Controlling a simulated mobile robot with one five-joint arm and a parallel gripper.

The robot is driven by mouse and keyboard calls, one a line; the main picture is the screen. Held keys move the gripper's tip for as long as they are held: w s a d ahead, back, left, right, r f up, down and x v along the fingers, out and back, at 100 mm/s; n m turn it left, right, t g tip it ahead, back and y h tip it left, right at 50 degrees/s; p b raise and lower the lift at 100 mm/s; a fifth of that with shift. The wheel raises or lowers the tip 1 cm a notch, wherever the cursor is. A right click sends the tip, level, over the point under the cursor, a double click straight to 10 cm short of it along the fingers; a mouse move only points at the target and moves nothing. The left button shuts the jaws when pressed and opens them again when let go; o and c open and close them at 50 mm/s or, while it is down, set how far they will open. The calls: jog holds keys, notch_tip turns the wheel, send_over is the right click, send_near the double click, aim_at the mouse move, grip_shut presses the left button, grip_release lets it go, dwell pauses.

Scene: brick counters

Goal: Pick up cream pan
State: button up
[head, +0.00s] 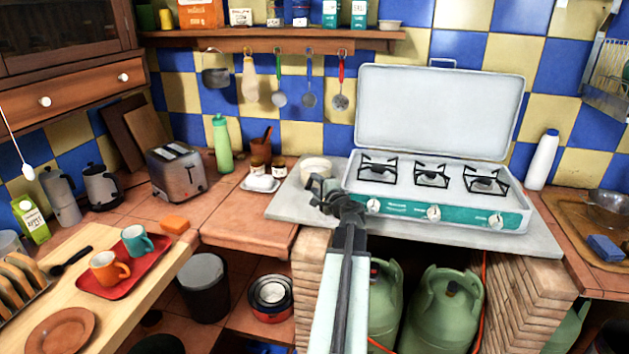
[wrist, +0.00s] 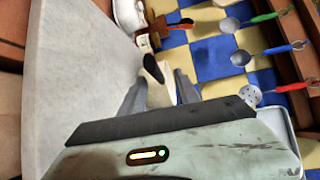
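The cream pan (head: 316,166) sits on the grey slab left of the stove, its front partly hidden by my gripper. My gripper (head: 325,186) is just in front of it, low over the slab, with its fingers apart. In the wrist view my gripper (wrist: 161,90) has its two grey fingers spread. A cream piece with a black oval tip, seemingly part of the pan (wrist: 158,93), shows between them. I cannot tell whether the fingers touch it.
The stove (head: 432,195) with its raised lid stands right of the pan. A butter dish (head: 261,183), jars and a utensil pot (head: 262,150) stand to the left. Utensils hang on the wall behind. Green gas cylinders (head: 440,305) stand below the slab.

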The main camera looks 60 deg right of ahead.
aim_at(309, 178)
jog(key=b+x, duration=0.1)
jog(key=x, duration=0.4)
jog(key=shift+w+f, duration=0.15)
jog(key=shift+a, duration=0.1)
grip_shut()
dwell(1.1)
